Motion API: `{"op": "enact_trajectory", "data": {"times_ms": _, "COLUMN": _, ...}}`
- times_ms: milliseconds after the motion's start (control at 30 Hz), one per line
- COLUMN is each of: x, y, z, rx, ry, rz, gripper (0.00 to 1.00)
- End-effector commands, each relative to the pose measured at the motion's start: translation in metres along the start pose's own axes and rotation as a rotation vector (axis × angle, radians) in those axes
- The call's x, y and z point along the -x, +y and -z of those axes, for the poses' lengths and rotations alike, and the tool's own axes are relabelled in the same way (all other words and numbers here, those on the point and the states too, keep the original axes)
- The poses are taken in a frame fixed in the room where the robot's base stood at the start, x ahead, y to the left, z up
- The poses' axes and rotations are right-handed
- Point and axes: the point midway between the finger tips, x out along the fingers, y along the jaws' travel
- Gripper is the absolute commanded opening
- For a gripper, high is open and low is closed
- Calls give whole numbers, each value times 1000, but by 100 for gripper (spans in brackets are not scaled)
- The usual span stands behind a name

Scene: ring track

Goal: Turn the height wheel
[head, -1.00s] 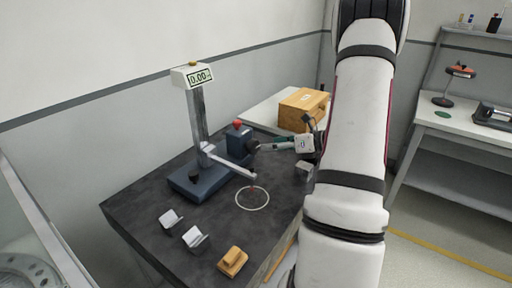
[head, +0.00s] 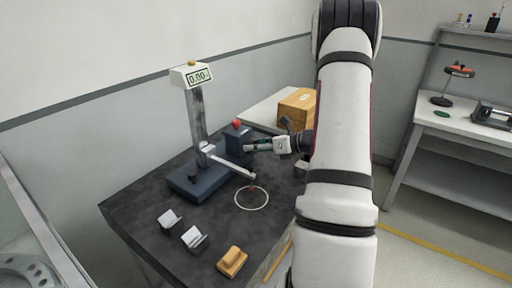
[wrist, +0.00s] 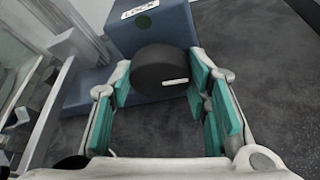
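The height wheel (wrist: 160,66) is a black round knob with a small white mark, on the face of a blue block (wrist: 181,26) labelled LOCK in the wrist view. In the head view the blue block (head: 238,137) with a red knob on top stands at the back of the gauge, and my gripper hides the wheel. My gripper (head: 250,147) is open, with its teal-padded fingers on either side of the wheel in the wrist view (wrist: 159,76). A gap shows at the left finger; contact at the right finger cannot be told.
The gauge display (head: 198,77) reads 0.00 on its column (head: 197,115). A slanted probe arm (head: 232,168) reaches over a white ring (head: 251,198). Metal blocks (head: 194,238) and a wooden block (head: 232,261) lie at the front. A wooden box (head: 297,107) stands behind.

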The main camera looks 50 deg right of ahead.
Motion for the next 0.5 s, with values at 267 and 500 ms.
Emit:
{"op": "enact_trajectory", "data": {"times_ms": 267, "x": 0, "y": 0, "z": 0, "rx": 8, "ry": 0, "rz": 4, "gripper": 15}}
{"op": "enact_trajectory", "data": {"times_ms": 500, "x": -2, "y": 0, "z": 1, "rx": 88, "ry": 0, "rz": 37, "gripper": 15}}
